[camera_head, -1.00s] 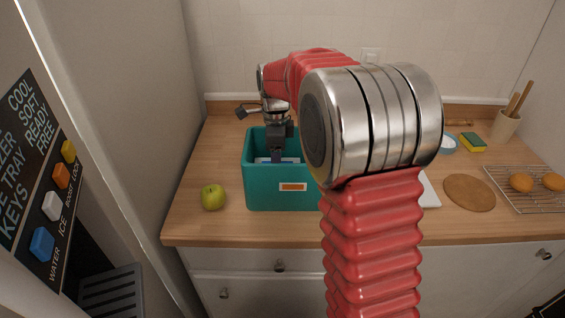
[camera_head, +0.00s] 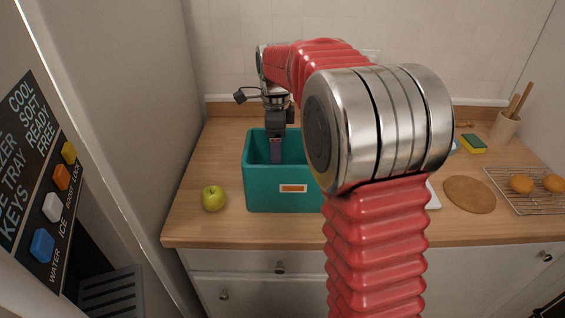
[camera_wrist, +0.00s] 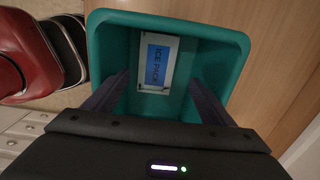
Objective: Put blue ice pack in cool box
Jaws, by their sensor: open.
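The teal cool box (camera_head: 262,196) stands on the wooden counter, with an orange and white label on its front. In the wrist view, the ice pack (camera_wrist: 158,64) lies flat inside the cool box (camera_wrist: 235,42); it is white with a blue panel reading ICE PACK. The ice pack is hidden behind the box wall in the head view. My gripper (camera_head: 276,158) points down over the box opening. In the wrist view, my gripper (camera_wrist: 157,88) is open, its fingers wide apart, with nothing between them and the ice pack below.
A green apple (camera_head: 213,198) sits left of the box. To the right are a round wooden board (camera_head: 469,194), a wire rack (camera_head: 519,199) with orange-brown round items, a sponge (camera_head: 473,143) and a utensil pot (camera_head: 505,126). A dark panel with coloured buttons (camera_head: 42,244) stands at far left.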

